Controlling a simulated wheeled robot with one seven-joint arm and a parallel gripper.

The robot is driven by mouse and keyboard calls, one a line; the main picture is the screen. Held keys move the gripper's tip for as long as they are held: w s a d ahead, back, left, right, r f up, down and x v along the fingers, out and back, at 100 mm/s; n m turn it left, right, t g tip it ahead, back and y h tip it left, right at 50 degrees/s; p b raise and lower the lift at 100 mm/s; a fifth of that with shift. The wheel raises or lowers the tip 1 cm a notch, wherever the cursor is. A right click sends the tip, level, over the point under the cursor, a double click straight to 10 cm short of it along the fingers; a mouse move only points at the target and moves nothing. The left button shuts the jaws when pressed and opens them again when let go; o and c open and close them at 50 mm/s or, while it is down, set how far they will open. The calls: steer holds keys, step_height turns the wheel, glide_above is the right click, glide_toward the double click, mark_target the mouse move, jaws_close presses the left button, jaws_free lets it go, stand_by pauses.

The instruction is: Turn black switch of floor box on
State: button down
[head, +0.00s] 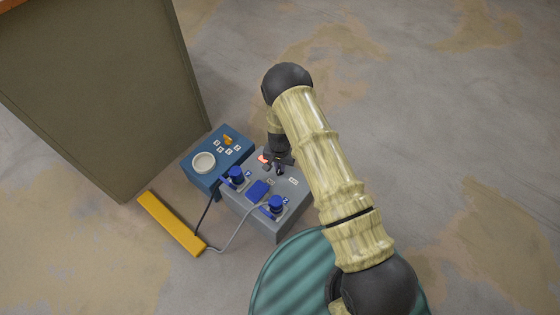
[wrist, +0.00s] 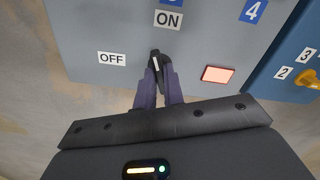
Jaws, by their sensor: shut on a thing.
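The grey floor box (head: 290,207) stands on the floor with my arm reaching over its far side. Its black switch (wrist: 154,54) shows in the wrist view between my fingertips. My gripper (wrist: 157,73) is shut on the switch; it also shows in the head view (head: 277,162). The switch's visible end points up the picture, towards the ON label (wrist: 168,20), which lies above and slightly right of it. The OFF label (wrist: 111,59) lies to its left. A red lamp (wrist: 217,75) right of the switch looks lit. My fingers hide the lower part of the switch.
A blue box (head: 190,170) with a white round socket and a yellow knob (head: 228,140) adjoins the grey box. Blue plugs (head: 276,203) with cables sit on the grey box. A yellow bar (head: 172,223), a tall cabinet (head: 100,90) and a green ribbed round object (head: 285,277) stand nearby.

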steer(key=shift+m+p, duration=1.15)
steer(key=shift+m, duration=1.05)
steer(key=c, duration=1.5)
jaws_free()
step_height(320, 180, up, 17)
steer(key=p, duration=0.6)
steer(key=shift+r+p, duration=0.2)
steer(key=shift+p, duration=0.15)
